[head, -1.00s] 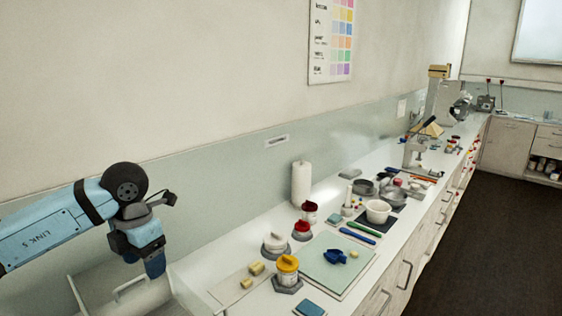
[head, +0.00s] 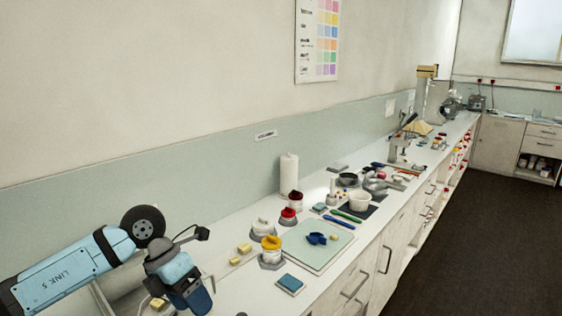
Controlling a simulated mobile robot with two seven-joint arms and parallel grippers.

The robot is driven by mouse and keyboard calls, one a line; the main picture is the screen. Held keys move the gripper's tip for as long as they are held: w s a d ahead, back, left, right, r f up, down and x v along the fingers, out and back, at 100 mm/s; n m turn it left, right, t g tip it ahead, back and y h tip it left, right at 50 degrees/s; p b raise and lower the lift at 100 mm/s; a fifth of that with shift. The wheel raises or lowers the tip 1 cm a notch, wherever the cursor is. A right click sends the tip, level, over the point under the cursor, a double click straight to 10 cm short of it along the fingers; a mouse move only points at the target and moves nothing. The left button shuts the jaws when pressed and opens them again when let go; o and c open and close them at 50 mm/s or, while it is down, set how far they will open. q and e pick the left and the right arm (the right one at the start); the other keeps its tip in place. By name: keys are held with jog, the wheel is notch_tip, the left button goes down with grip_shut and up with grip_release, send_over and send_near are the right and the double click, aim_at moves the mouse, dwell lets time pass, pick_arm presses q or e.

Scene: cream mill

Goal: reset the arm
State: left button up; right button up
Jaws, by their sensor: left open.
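My left arm comes in from the lower left, with its light blue link and dark joint. My left gripper (head: 190,296) hangs over the near left end of the counter, pointing down, open. Its fingertips are hard to make out at the bottom of the frame. I see nothing held in it. A pale yellow block (head: 157,304) shows just left of it, and more pale blocks lie beyond it on the counter. My right gripper is not in view.
The white counter (head: 235,295) runs away to the right along the wall. It holds a yellow-lidded jar (head: 271,250), a pale green board (head: 310,252) with a blue item (head: 316,238), a blue sponge-like pad (head: 290,284), a white bowl (head: 359,201) and a paper roll (head: 288,173). The dark floor is clear.

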pick_arm(q)
jog(key=s+d+f+n+h, duration=0.1)
jog(key=s+d+n+h, duration=0.5)
jog(key=d+h, duration=0.65)
jog(key=s+a+f+n+t+y, duration=0.1)
jog(key=a+f+n+t+y, duration=0.4)
jog(key=f+n+t, duration=0.65)
jog(key=a+f+n+t+y, duration=0.45)
jog(key=n+t, duration=0.35)
jog(key=n, duration=0.8)
jog(key=s+a+f+n+g+y, duration=0.2)
jog(key=s+a+f+n+g, duration=0.1)
jog(key=s+f, duration=0.3)
jog(key=s+a+f+n+g+y, duration=0.3)
jog(key=s+f, duration=0.4)
jog(key=f, duration=0.3)
jog(key=shift+s+n+b, duration=0.3)
jog(key=shift+n+b, duration=0.05)
